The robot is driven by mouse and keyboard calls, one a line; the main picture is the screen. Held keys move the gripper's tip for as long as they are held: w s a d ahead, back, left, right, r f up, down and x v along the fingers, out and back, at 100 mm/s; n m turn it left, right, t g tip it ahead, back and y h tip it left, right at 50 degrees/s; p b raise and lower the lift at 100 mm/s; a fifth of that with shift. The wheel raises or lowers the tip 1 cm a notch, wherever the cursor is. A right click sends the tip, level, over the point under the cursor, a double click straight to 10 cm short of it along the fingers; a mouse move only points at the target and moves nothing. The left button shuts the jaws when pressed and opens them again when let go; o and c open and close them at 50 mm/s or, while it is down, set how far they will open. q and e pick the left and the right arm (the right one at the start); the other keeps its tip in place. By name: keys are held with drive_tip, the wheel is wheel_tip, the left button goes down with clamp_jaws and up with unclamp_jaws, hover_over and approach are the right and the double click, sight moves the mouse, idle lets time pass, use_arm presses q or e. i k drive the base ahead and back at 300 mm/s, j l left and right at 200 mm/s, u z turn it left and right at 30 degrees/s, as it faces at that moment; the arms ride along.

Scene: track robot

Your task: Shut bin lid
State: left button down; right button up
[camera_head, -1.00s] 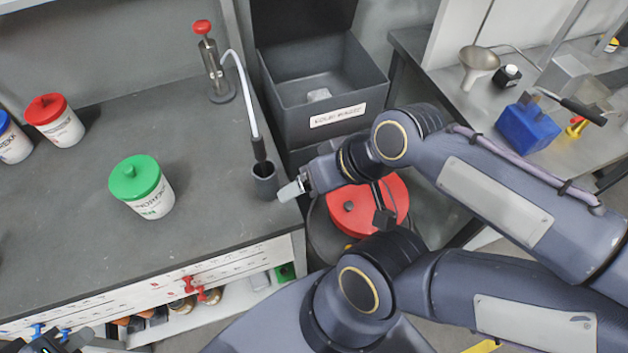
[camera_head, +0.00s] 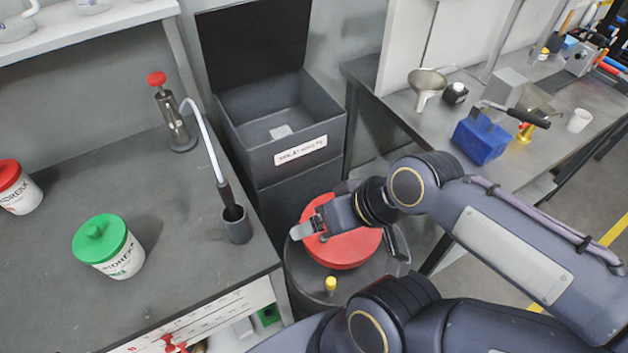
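The dark grey bin (camera_head: 262,160) stands between the two benches, with a white label on its front. Its black lid (camera_head: 255,42) stands raised at the back, so the bin is open. A small pale object (camera_head: 281,132) lies inside. My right gripper (camera_head: 306,228) is in front of and below the bin, over a red round lid on a drum, well apart from the bin lid. It holds nothing that I can see, and its finger opening is unclear. My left gripper is out of view.
The left bench has a green-lidded jar (camera_head: 108,247), a red-lidded jar (camera_head: 17,188), a red-knobbed pump (camera_head: 172,112) and a dark cup (camera_head: 236,226) near its edge. The red drum lid (camera_head: 345,250) is below my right gripper. A blue block (camera_head: 481,138) and funnel (camera_head: 426,85) are on the right bench.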

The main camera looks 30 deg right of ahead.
sight(242, 42)
drive_tip(key=z, duration=0.95)
